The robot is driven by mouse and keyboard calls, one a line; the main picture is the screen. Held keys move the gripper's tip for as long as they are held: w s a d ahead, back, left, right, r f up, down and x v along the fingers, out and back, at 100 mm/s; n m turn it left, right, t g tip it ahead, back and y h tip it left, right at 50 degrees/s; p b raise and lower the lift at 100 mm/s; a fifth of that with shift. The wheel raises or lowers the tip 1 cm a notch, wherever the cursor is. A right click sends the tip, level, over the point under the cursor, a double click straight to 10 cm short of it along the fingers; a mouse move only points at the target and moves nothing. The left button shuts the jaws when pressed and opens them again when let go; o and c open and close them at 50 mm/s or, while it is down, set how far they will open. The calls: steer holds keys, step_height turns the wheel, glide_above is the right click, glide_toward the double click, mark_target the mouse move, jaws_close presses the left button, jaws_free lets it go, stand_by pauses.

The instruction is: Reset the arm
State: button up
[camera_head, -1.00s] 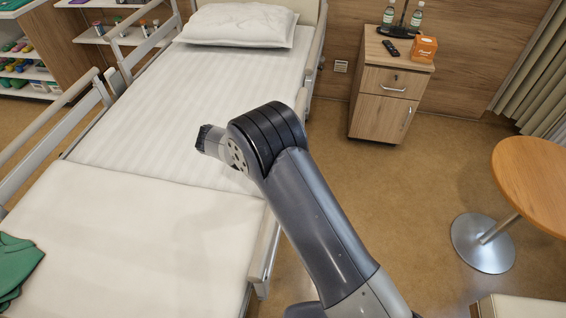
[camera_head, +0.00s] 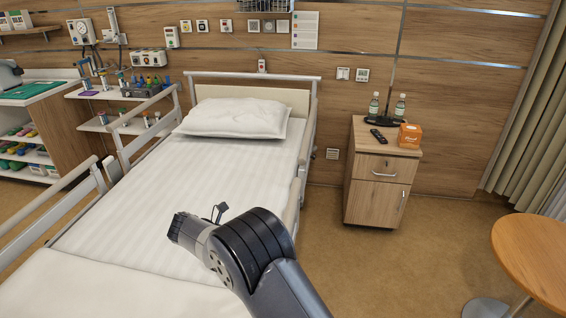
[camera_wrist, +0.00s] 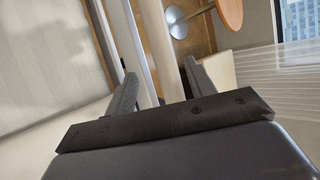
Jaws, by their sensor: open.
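My arm (camera_head: 250,255) reaches up over the right side of the bed in the head view. Its wrist end points left, above the white sheet. A small dark part of my gripper (camera_head: 219,212) shows just behind the wrist; the rest is hidden. In the wrist view both fingers of my gripper (camera_wrist: 160,78) stand apart, with nothing held between them. The floor and pale rail-like bars show beyond the gap.
The bed (camera_head: 125,235) with a pillow (camera_head: 237,117) lies below the arm. A bedside cabinet (camera_head: 378,195) with bottles, a remote and an orange box stands right of it. A round table (camera_head: 535,250) is at the right edge. Floor between them is clear.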

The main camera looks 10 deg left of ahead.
steer(key=p+x, duration=0.2)
steer(key=x, duration=0.6)
steer(key=shift+w+d+f, duration=0.15)
steer(key=shift+w+d, duration=0.1)
steer(key=shift+d, duration=0.1)
steer(key=shift+d+f, duration=0.2)
steer(key=shift+d, duration=0.3)
